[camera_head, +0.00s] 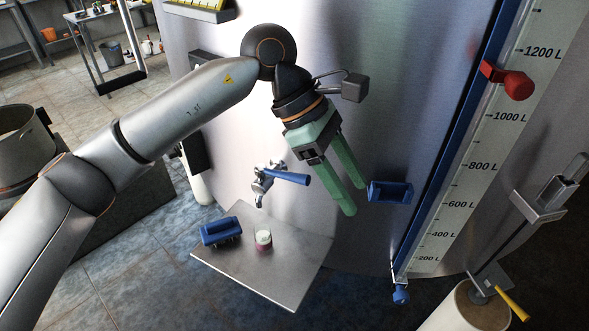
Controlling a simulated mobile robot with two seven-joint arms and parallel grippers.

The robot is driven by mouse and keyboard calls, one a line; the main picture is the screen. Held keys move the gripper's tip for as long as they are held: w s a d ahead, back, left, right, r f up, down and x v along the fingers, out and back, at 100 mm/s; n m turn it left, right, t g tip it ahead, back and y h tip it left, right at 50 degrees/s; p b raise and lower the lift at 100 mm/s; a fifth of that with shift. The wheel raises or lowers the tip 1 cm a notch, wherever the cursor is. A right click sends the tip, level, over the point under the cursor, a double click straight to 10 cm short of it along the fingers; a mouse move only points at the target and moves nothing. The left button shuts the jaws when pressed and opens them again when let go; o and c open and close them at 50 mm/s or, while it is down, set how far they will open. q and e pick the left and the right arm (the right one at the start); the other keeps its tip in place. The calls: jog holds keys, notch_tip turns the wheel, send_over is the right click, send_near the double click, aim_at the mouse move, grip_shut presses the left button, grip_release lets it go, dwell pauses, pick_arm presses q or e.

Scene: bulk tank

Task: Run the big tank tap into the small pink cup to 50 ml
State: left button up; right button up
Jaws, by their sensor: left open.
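The small pink cup (264,243) stands upright on a metal shelf (285,285) at the tank's front. Its top looks whitish; any level inside is too small to read. The tank tap (260,187) sticks out of the tank wall above the cup, with its spout pointing down and a blue lever (288,177) reaching to the right. My left gripper (354,197) has long green fingers, open and empty, pointing down to the right of the lever, apart from both lever and cup. My right gripper is not in view.
A blue brush-like block (221,231) lies on the shelf left of the cup. A blue holder (390,192) is on the tank wall right of my fingers. Farther right are a litre scale (480,165) with a red marker (512,82), and a white cylinder (466,310).

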aim_at(294, 174)
pick_arm(q)
jog(key=w+a+r+t+y, duration=0.4)
jog(key=w+a+r+y, duration=0.25)
jog(key=a, duration=0.35)
jog(key=shift+h, duration=0.45)
jog(key=f, duration=0.4)
jog(key=w+d+f+p, duration=0.1)
jog(key=f, duration=0.3)
jog(key=w+f, duration=0.1)
jog(key=f, duration=0.4)
jog(key=shift+w+d, duration=0.2)
jog(key=shift+c, duration=0.3)
grip_shut()
